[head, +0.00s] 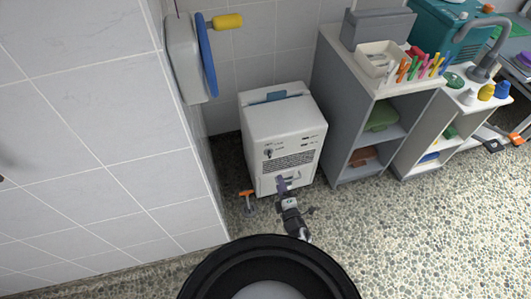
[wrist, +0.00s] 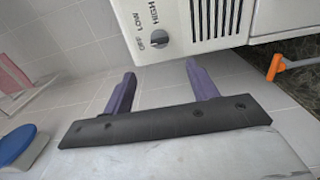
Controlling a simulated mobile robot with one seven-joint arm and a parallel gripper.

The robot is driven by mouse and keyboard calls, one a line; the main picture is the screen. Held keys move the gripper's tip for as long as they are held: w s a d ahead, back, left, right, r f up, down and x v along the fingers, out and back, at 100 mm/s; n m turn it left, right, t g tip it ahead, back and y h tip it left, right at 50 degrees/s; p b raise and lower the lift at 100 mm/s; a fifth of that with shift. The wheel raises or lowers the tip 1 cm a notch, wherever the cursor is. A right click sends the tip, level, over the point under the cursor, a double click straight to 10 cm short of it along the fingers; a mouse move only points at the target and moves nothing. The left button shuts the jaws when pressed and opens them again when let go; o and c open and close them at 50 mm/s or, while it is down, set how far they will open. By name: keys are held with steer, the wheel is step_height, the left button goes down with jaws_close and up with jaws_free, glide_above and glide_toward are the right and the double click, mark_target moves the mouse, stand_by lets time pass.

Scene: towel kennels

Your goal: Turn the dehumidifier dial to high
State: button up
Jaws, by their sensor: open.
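The dehumidifier (head: 286,115) is a white box on the floor against the tiled wall, with a vent grille on its front. Its grey round dial (wrist: 159,38) shows in the wrist view beside the printed words OFF, LOW and HIGH. The dial is small in the head view (head: 268,153), and I cannot tell exactly which word it points at. My gripper (wrist: 160,67) has two purple fingers, spread apart and empty, just short of the dial, which lies ahead of the gap between them. In the head view my gripper (head: 287,184) is in front of the dehumidifier's lower front.
A grey shelf unit (head: 348,100) stands close on the right, with a bin and colourful pens on top. A wall-mounted grey box (head: 183,58) with a blue disc and yellow handle is at left. An orange-handled item (head: 247,195) is by the left wall. Pebbled floor is open at right.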

mark_target(270, 156)
steer(key=b+x, duration=0.3)
steer(key=x, duration=0.3)
steer(key=b+x, duration=0.3)
steer(key=x, duration=0.3)
steer(key=shift+w+f+b, duration=0.25)
steer(key=shift+b, duration=0.1)
steer(key=shift+w+a+r, duration=0.2)
steer(key=shift+w+a, duration=0.05)
steer(key=shift+w, duration=0.3)
steer(key=c, duration=1)
